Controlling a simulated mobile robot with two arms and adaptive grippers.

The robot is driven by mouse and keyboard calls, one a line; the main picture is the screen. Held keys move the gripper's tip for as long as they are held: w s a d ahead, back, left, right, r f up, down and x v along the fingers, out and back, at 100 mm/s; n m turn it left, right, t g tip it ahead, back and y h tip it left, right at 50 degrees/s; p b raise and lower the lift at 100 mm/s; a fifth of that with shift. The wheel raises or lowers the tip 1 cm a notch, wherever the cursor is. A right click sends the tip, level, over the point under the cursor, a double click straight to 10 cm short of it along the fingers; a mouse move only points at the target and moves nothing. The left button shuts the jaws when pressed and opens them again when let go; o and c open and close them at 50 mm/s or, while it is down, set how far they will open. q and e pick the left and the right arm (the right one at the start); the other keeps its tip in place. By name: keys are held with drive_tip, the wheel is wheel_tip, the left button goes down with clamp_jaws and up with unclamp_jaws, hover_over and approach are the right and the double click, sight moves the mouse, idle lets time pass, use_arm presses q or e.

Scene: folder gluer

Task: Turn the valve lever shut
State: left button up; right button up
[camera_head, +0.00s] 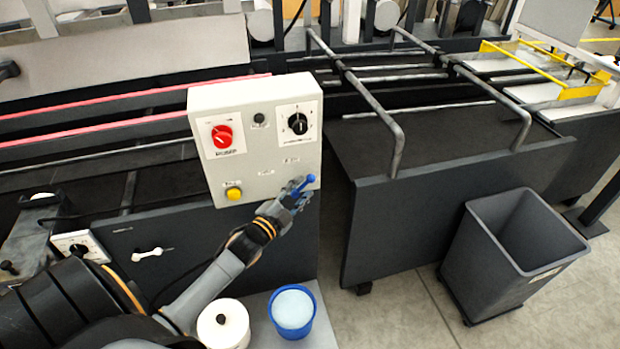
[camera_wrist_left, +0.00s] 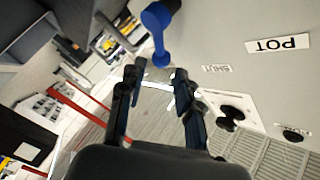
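The blue valve lever (camera_head: 303,186) sits at the lower right of the grey control box (camera_head: 255,92). In the left wrist view the lever (camera_wrist_left: 157,32) shows its rounded end just beyond my fingertips, near a "SHUT" label (camera_wrist_left: 217,69). My left gripper (camera_head: 292,197) is right at the lever in the head view, partly overlapping it. In the left wrist view its two fingers (camera_wrist_left: 157,76) are apart with a gap between them, and the lever is not clearly between them. My right gripper is in neither view.
The box carries a red rotary switch (camera_head: 222,136), a black dial (camera_head: 298,123) and a yellow button (camera_head: 234,193). A white canister (camera_head: 224,325) and a blue tub (camera_head: 292,311) stand below my arm. A grey bin (camera_head: 514,252) stands on the floor at right.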

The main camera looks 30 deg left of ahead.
sight(309, 181)
use_arm(q)
drive_tip(key=shift+w+p, duration=0.3)
drive_tip(key=shift+w, duration=1.95)
clamp_jaws()
